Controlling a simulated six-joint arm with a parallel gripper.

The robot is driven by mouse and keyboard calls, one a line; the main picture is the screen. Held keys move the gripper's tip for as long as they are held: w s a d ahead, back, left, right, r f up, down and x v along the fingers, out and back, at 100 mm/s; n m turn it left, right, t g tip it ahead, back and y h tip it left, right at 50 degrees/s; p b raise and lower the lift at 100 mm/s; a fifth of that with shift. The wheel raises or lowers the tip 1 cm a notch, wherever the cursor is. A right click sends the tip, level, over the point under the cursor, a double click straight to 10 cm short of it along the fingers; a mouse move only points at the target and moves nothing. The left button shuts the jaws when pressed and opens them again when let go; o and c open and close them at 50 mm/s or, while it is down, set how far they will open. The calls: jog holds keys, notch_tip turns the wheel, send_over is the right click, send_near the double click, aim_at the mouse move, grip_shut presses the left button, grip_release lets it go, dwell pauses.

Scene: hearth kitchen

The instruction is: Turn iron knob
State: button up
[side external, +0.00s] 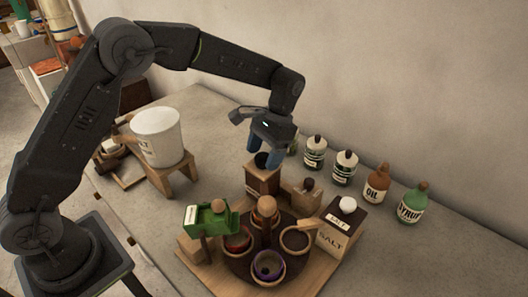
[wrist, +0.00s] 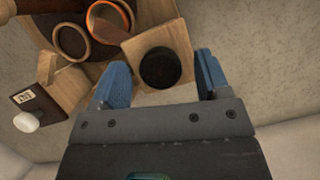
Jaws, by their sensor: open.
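The iron knob is a round black cap (wrist: 160,67) on top of a square wooden box (wrist: 176,38). In the side external view the knob (side external: 262,160) sits on the upright wooden box (side external: 262,181) at the back of the wooden board. My gripper (side external: 264,162) points down over it, with blue fingers to either side of the knob in the picture. In the wrist view my gripper (wrist: 161,78) is open, and the knob shows in the gap near the fingertips. No contact is visible, and I cannot tell how far down the fingers reach.
A salt box (side external: 334,238), a green scoop-like piece (side external: 211,219) and several cups share the wooden board (side external: 207,276). Several bottles, including oil (side external: 376,184) and syrup (side external: 411,203), line the wall. A white bucket (side external: 157,137) stands on a wooden stool at left.

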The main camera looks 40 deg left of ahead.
jog(key=v, duration=1.3)
jog(key=shift+w+r, duration=0.15)
jog(key=shift+r, duration=0.2)
